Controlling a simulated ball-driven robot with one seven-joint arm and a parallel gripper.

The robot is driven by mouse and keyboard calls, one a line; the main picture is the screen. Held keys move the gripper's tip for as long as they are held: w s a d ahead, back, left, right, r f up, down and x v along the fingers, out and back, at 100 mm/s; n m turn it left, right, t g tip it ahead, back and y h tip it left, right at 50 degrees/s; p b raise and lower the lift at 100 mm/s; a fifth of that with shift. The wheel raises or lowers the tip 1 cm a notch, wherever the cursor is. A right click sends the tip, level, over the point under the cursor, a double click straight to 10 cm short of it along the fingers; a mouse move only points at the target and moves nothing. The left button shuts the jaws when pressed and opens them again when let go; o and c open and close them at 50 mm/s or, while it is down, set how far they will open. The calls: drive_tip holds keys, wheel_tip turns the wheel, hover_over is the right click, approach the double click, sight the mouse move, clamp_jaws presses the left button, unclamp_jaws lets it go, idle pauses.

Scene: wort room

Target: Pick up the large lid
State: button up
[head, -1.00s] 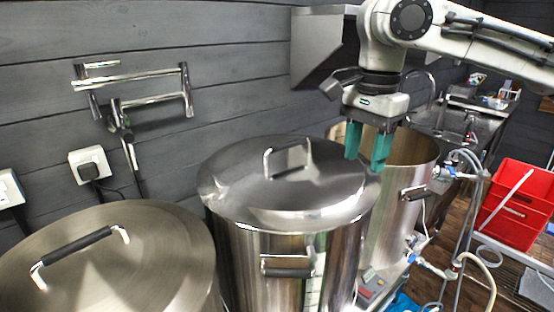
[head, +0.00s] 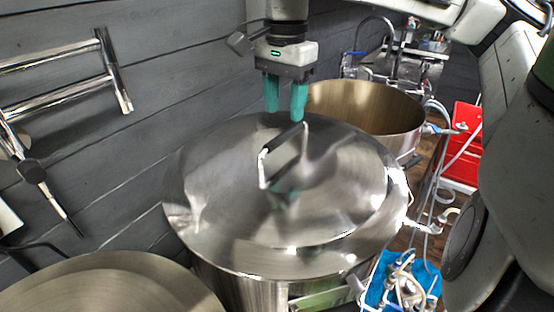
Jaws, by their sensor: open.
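The large lid (head: 330,215) is a round, shiny steel disc lying on the middle pot (head: 235,289) in the head view. Its bar handle (head: 284,157) stands up near the middle of the lid, with a dark grip and bright metal ends. My gripper (head: 285,114) points down with its two teal fingers apart and nothing between them. The fingertips show just above and behind the handle in the picture, near the lid's far part. The exact height above the lid is hard to tell.
An open pot (head: 365,108) stands behind on the right. Another lid (head: 110,290) fills the lower left. A rail (head: 60,65) is fixed to the grey plank wall. A red crate (head: 462,150), hoses and a blue cloth (head: 378,285) with fittings lie on the right.

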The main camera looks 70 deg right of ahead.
sight(285, 132)
wheel_tip(285, 132, down, 3)
drive_tip(key=shift+f, duration=0.2)
drive_tip(key=shift+s+a+f+p, duration=0.1)
drive_tip(key=shift+f+p, duration=0.1)
drive_tip(key=shift+f, duration=1.15)
drive_tip(key=shift+s+f+p, duration=0.1)
drive_tip(key=shift+f+p, duration=0.05)
drive_tip(key=shift+f, duration=1.2)
drive_tip(key=shift+c, duration=0.5)
clamp_jaws()
